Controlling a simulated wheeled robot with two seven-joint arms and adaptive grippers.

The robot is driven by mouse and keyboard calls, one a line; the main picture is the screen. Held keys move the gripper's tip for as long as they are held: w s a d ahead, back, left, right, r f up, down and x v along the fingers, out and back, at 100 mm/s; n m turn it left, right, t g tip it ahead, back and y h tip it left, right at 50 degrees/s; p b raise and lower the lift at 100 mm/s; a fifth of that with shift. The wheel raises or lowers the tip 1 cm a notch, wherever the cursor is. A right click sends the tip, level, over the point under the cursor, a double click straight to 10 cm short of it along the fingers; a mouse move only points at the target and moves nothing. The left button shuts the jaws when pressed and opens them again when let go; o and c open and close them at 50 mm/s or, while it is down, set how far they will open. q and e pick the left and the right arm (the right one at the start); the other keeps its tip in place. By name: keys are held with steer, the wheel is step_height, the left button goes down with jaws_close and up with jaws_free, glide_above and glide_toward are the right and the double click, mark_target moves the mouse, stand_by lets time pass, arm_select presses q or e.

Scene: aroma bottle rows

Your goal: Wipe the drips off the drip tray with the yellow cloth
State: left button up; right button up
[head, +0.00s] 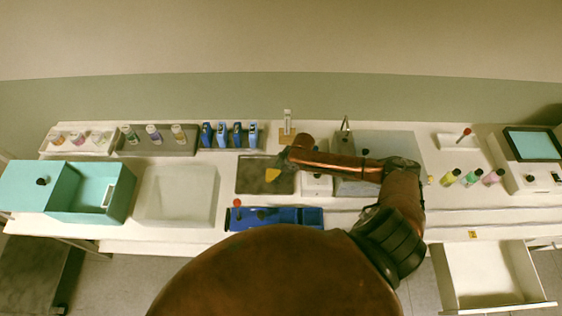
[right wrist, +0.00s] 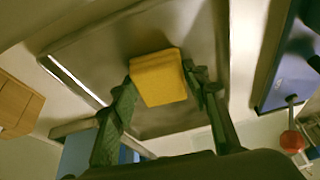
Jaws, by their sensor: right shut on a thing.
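The yellow cloth (head: 272,174) is a small folded block in the fingers of my right gripper (head: 280,165). In the right wrist view the cloth (right wrist: 158,77) sits between the two fingertips (right wrist: 160,85), and the gripper is shut on it. The grey drip tray (head: 252,184) lies at the middle of the counter, and the cloth is over its right part. In the right wrist view the tray (right wrist: 190,28) spreads behind the cloth. I cannot tell whether the cloth touches it. No drips can be made out on the tray. My left gripper is not in view.
Several blue boxes (head: 238,134) stand behind the tray. A blue tray (head: 290,217) with a red-knobbed item (head: 237,203) lies in front. A white bin (head: 176,195) is to the left, and a white device (head: 318,185) is close on the right. An open drawer (head: 487,275) juts out at right.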

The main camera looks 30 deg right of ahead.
steer(key=shift+s+d, duration=0.45)
steer(key=shift+d, duration=0.3)
step_height(320, 180, up, 3)
steer(key=shift+s+d+f+p, duration=0.1)
steer(key=shift+s+p, duration=0.05)
steer(key=shift+p, duration=0.95)
steer(key=shift+w+a+r+p, duration=0.1)
steer(key=shift+a+r+p, duration=0.05)
steer(key=shift+r+p, duration=0.4)
steer(key=shift+w+a+r+p, duration=0.1)
steer(key=shift+r+p, duration=0.4)
steer(key=shift+p, duration=0.05)
step_height(320, 180, up, 3)
steer(key=p, duration=0.3)
steer(key=shift+r, duration=0.1)
